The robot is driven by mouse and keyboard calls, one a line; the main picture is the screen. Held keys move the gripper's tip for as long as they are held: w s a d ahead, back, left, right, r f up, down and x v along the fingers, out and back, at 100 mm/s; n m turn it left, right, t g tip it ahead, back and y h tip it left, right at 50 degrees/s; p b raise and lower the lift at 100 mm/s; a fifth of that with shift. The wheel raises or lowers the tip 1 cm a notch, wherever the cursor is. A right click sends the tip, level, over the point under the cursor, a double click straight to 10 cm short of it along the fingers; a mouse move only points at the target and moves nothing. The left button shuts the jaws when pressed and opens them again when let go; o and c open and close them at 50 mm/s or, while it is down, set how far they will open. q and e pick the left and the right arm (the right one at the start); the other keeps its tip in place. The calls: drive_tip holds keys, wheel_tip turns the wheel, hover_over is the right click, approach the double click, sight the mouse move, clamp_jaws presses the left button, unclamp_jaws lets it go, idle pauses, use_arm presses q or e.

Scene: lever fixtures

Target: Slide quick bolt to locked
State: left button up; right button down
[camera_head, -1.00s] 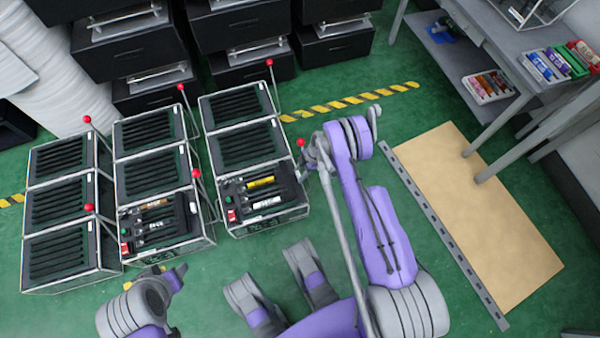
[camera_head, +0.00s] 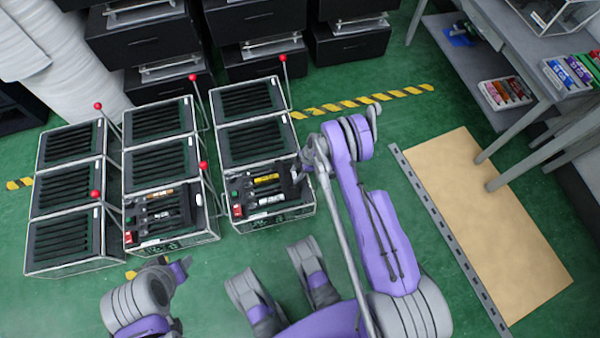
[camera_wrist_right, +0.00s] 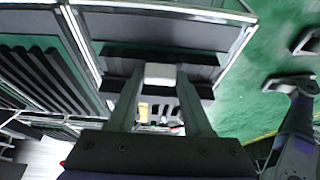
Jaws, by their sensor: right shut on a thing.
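The fixture box (camera_head: 267,217) at the front of the right column has a panel with a red switch (camera_head: 237,210), a yellow-labelled part (camera_head: 265,178) and a white-labelled part. My right gripper (camera_head: 303,170) is at the right edge of this panel. In the right wrist view my right gripper (camera_wrist_right: 160,82) is shut on a small pale piece (camera_wrist_right: 160,74), which appears to be the quick bolt handle. The bolt itself is mostly hidden, so its position cannot be told. My left gripper (camera_head: 184,264) is low at the left, away from the boxes; its jaws are unclear.
Other fixture boxes (camera_head: 65,200) stand to the left, several with upright red-knobbed levers (camera_head: 203,166). Black drawer units (camera_head: 145,50) stand behind.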

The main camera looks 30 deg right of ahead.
drive_tip(key=shift+c, duration=1.6)
unclamp_jaws()
drive_tip(key=shift+a, duration=0.3)
drive_tip(key=shift+d, duration=0.1)
drive_tip(key=w+p+v, duration=0.1)
drive_tip(key=p+v, duration=0.1)
drive_tip(key=v, duration=0.8)
drive_tip(key=shift+s+d+r, duration=0.2)
drive_tip(key=shift+s+r, duration=0.2)
drive_tip(key=shift+s, duration=0.1)
